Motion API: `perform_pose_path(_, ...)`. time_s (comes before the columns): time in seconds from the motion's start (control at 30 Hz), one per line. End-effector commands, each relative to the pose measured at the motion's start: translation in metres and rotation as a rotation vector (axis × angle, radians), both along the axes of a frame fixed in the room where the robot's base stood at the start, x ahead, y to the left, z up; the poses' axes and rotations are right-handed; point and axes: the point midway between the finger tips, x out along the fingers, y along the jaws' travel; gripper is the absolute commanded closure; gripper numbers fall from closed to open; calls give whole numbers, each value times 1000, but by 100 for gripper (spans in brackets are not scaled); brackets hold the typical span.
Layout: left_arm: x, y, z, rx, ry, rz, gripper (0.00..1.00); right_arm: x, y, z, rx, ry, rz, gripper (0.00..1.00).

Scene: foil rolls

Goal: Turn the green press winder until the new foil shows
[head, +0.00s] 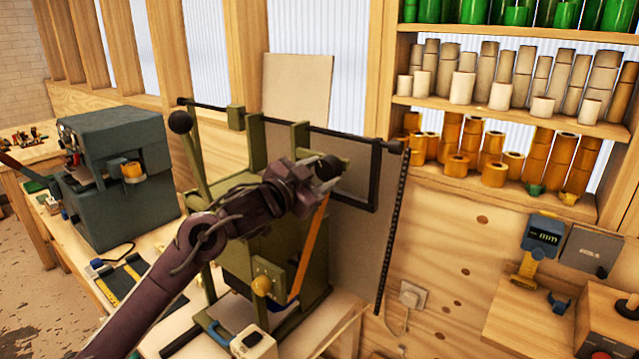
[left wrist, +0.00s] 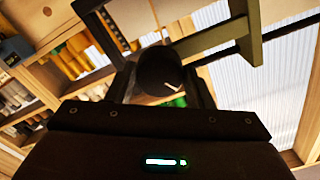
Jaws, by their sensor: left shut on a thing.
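The olive-green press (head: 280,245) stands on the bench in the middle of the head view. An orange strip of foil (head: 309,250) runs down its front from near the top. My left gripper (head: 318,178) reaches up to the top of the press and is shut on a black round knob (head: 328,166), taken to be the winder's. In the left wrist view the dark knob (left wrist: 160,72) sits between the two fingers. The arm and gripper hide part of the winder and the roll. My right gripper is not in view.
A grey machine (head: 118,170) stands on the bench at left. A lever with a black ball (head: 180,122) rises on the press's left side. Shelves of orange rolls (head: 493,172), beige rolls (head: 500,95) and green rolls (head: 514,15) fill the right. A black frame (head: 376,175) stands behind the gripper.

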Motion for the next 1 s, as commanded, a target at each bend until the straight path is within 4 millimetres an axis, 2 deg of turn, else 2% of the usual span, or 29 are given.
perform_pose_path(0.03, 0, 0, -3, 38, -29, 0, 76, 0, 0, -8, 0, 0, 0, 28)
perform_pose_path(1.0, 1, 1, 0, 769, -559, 0, 76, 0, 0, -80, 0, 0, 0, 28)
